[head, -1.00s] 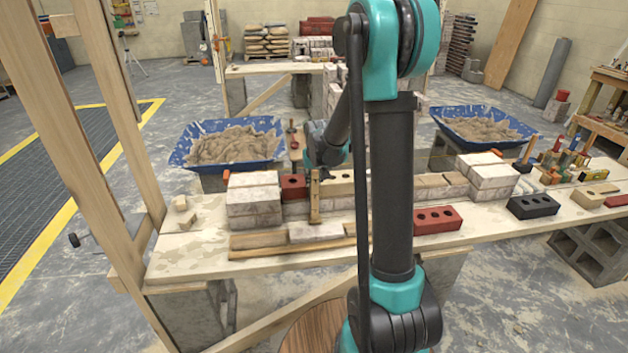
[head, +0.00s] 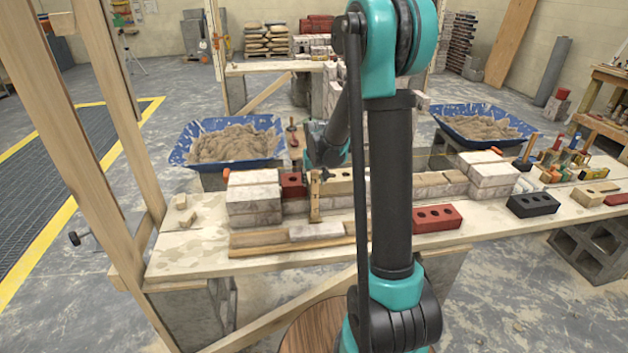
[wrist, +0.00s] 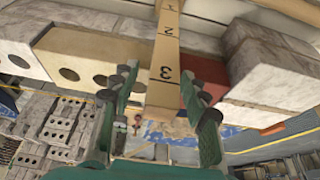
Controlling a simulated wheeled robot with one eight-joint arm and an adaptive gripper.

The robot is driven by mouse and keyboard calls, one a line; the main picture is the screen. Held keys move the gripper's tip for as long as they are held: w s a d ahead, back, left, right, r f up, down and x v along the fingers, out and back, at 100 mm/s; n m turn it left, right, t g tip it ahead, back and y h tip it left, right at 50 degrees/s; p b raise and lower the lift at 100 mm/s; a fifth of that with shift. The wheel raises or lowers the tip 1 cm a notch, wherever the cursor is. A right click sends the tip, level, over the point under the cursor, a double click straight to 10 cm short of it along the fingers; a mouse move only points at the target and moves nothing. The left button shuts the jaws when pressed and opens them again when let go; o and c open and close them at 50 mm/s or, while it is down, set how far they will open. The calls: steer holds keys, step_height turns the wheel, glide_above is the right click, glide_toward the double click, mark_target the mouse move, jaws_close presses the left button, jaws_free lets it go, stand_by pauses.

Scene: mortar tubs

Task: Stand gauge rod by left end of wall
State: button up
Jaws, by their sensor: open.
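The gauge rod (head: 315,200) is a short pale wooden stick that looks upright in the head view, close in front of the wall near its red brick (head: 293,186). In the wrist view the rod (wrist: 168,50) shows the marks 1, 2 and 3. My gripper (wrist: 160,74) is open, with one finger on each side of the rod; contact cannot be told. In the head view my gripper (head: 322,172) is at the rod's top. The wall's left end is a stack of whitish bricks (head: 254,200), just left of the red brick and the rod.
Planks and a grey block (head: 316,231) lie along the bench (head: 190,256) in front of the wall. A red brick (head: 437,218) and a black brick (head: 533,205) lie right. Blue mortar tubs (head: 180,152) stand behind. The bench's left end is mostly clear.

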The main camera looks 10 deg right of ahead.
steer(key=v, duration=1.1)
steer(key=s+d+f, duration=0.1)
steer(key=s+f, duration=0.2)
steer(key=s, duration=0.6)
steer(key=s+d+f, duration=0.1)
steer(key=s+f, duration=0.2)
steer(key=s, duration=0.6)
steer(key=s+d+f, duration=0.2)
steer(key=s+f, duration=0.1)
steer(key=s, duration=0.6)
steer(key=shift+s+f, duration=0.35)
steer(key=shift+s, duration=0.05)
